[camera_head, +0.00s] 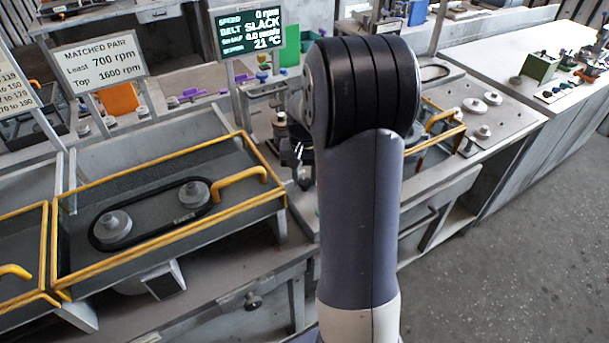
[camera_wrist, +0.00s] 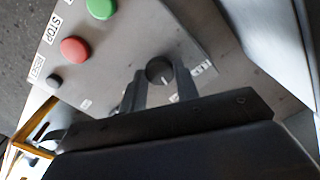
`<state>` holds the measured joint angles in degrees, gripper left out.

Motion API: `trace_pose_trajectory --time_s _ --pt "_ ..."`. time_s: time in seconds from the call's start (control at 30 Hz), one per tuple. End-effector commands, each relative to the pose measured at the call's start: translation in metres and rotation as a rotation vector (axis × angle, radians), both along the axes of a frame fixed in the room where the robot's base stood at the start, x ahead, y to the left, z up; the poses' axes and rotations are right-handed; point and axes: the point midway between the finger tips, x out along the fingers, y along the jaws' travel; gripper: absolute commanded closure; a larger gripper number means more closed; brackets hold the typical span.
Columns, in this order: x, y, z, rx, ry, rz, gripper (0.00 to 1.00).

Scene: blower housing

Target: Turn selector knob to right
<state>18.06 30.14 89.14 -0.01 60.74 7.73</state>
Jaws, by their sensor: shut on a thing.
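The selector knob (camera_wrist: 159,68) is a dark round knob on a grey control panel (camera_wrist: 130,50) in the wrist view. A white pointer line shows on its face, running down toward my gripper's body in the picture; small labels by it are too blurred to read. My gripper (camera_wrist: 162,77) is shut on the knob, with one finger on each side of it. In the head view my gripper (camera_head: 299,165) shows as a dark shape left of my arm. The knob cannot be made out there, behind my gripper and arm.
A red button (camera_wrist: 74,49) labelled STOP, a green button (camera_wrist: 101,8) and a small dark button (camera_wrist: 54,80) labelled RESET are close by on the panel. In the head view, a yellow-edged guard (camera_head: 160,155) with a belt lies left; a readout (camera_head: 248,33) says SLACK.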

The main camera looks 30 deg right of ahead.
Motion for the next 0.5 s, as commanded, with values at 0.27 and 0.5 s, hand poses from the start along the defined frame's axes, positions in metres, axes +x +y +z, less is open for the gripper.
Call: trace_pose_trajectory --time_s 0.27,0.5 --pt "0.0004 -0.0002 0.0006 -0.001 -0.002 -0.039 0.93" --pt "0.0004 -0.0001 0.0007 -0.001 -0.002 -0.04 0.93"
